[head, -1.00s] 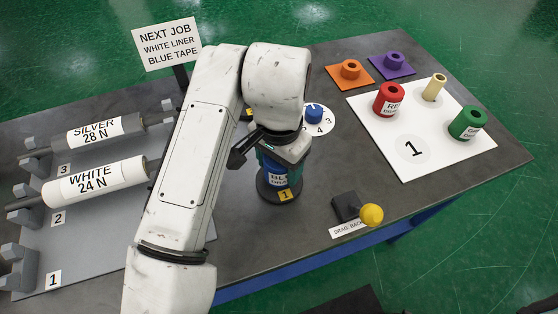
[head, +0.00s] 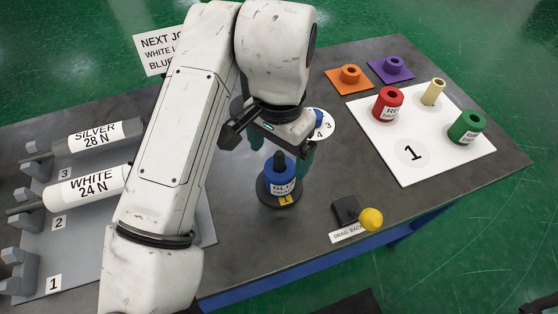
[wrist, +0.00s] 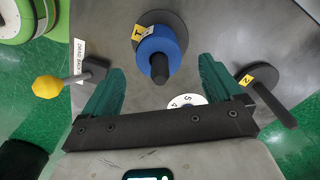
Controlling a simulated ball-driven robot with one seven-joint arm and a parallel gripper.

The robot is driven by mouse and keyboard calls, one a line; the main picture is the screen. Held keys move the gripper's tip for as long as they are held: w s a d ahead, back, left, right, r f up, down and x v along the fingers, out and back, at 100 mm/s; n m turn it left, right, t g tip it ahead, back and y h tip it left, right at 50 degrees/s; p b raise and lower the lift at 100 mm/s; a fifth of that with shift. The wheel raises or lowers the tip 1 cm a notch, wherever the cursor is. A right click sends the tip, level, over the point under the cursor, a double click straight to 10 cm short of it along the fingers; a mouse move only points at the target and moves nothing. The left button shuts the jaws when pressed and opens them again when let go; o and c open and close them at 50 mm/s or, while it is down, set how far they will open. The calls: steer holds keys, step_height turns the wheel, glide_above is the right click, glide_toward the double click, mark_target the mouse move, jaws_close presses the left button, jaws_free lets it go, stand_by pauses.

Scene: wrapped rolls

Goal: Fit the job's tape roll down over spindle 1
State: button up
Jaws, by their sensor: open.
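The sign reads white liner and blue tape. The blue tape roll (head: 283,183) sits upright around spindle 1, low on its dark round base (head: 265,196) with the yellow tag 1. The spindle's dark post (head: 280,160) stands up through the roll's hole. In the wrist view the blue roll (wrist: 172,46) also shows around the post. My gripper (head: 278,148) is open and empty above the roll, its green fingers apart and clear of it. The wrist view shows both fingers (wrist: 160,72) spread to either side of the post.
Spindle 2 (wrist: 265,90) stands empty beside it. A white numbered dial (head: 322,125) is behind my gripper. A drag-back lever with a yellow knob (head: 371,218) is at right front. Red (head: 388,105) and green (head: 466,128) rolls stand on the white board. White (head: 88,187) and silver liner rolls lie left.

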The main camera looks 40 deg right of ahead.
step_height(320, 180, up, 5)
steer(key=shift+f, duration=0.1)
stand_by(0.7)
